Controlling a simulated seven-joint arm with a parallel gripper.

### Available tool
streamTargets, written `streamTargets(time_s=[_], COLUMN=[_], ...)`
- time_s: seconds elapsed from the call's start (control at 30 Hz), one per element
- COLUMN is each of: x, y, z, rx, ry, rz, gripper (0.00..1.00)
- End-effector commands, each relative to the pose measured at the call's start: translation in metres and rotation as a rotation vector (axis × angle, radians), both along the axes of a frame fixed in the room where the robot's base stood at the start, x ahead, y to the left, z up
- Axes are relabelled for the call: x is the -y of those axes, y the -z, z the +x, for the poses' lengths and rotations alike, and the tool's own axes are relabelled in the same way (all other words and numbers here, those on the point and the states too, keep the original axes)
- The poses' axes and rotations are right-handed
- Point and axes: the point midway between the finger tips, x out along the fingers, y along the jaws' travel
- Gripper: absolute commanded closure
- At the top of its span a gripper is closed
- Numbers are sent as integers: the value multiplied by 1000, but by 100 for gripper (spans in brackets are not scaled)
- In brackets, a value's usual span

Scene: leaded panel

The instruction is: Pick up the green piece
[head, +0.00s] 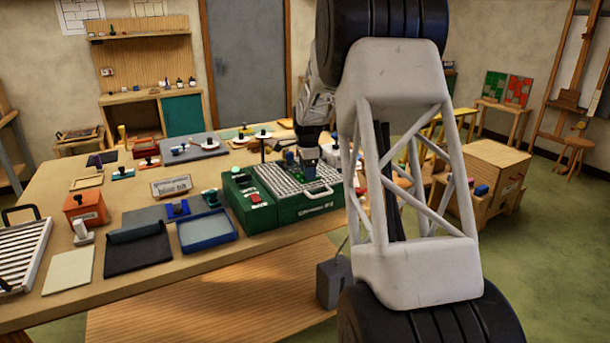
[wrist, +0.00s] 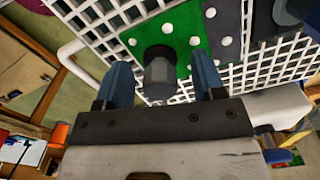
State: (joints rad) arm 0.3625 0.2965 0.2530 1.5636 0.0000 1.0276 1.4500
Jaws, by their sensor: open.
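The green piece (wrist: 180,22) is a flat plate with white dots, lying on a white grid (wrist: 95,30) in the wrist view. A dark grey knob (wrist: 160,72) stands on it. My gripper (wrist: 161,66) is open, with one blue finger on each side of the knob and a visible gap to each. In the head view my gripper (head: 304,165) is low over the grid top of a green case (head: 318,208). Whether the fingers touch the plate cannot be told.
A dark grey dotted piece (wrist: 225,25) lies beside the green one. The case has a pale handle (head: 318,190). A blue tray (head: 207,232), an orange box (head: 85,208) and several small knobbed pieces stand on the wooden table (head: 150,280) to the left.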

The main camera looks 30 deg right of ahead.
Motion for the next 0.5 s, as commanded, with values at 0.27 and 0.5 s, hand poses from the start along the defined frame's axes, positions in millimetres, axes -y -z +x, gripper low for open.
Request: streamTargets(time_s=[0.27, 0.5], x=[0, 0], y=[0, 0], z=[0, 0], rx=[0, 0], ry=[0, 0], rz=[0, 0], gripper=[37, 47])
